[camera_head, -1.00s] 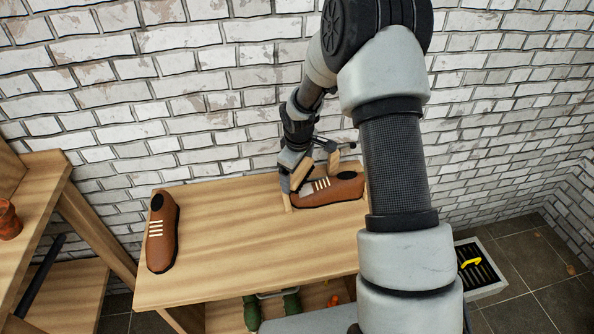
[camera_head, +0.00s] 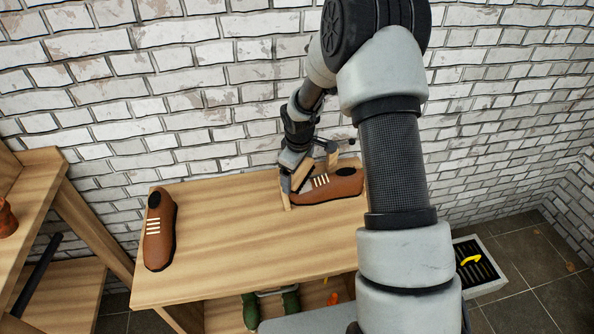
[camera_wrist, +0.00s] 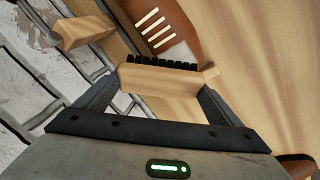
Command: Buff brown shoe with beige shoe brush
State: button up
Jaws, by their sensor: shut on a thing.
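A brown shoe (camera_head: 335,186) with pale laces lies at the back right of the wooden bench top. In the wrist view the same shoe (camera_wrist: 187,20) shows a pale patch near its toe. My gripper (camera_head: 298,182) is at the toe end of this shoe. It is shut on the beige shoe brush (camera_wrist: 160,82), whose black bristles face the shoe beside the pale patch. I cannot tell whether the bristles touch it. A second brown shoe (camera_head: 159,230) lies at the bench's left end, away from my gripper.
A wooden block (camera_wrist: 82,31) and metal rods lie close to my gripper, by the brick wall (camera_head: 200,90). The bench top (camera_head: 235,245) is clear between the shoes. Green items (camera_head: 290,303) sit on the shelf below. A tray with a yellow handle (camera_head: 471,260) is at right.

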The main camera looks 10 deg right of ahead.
aim_at(300, 179)
jog(key=shift+d+f, duration=0.1)
jog(key=shift+f, duration=0.2)
jog(key=shift+r, duration=0.1)
jog(key=shift+s+r+b, duration=0.1)
jog(key=shift+s+b, duration=0.2)
jog(key=shift+s, duration=1.25)
jog(key=shift+s+b, duration=0.3)
jog(key=shift+s, duration=1.4)
jog(key=shift+w, duration=1.7)
jog(key=shift+w+p, duration=0.3)
jog(key=shift+w, duration=1.25)
jog(key=shift+a+r+p, duration=0.35)
jog(key=shift+r+p, duration=0.2)
jog(key=shift+r, duration=0.35)
jog(key=shift+a+r+p, duration=0.3)
jog(key=shift+r+p, duration=0.25)
jog(key=shift+r, duration=0.35)
jog(key=shift+a+r+p, duration=0.35)
jog(key=shift+r+p, duration=0.2)
jog(key=shift+r, duration=0.35)
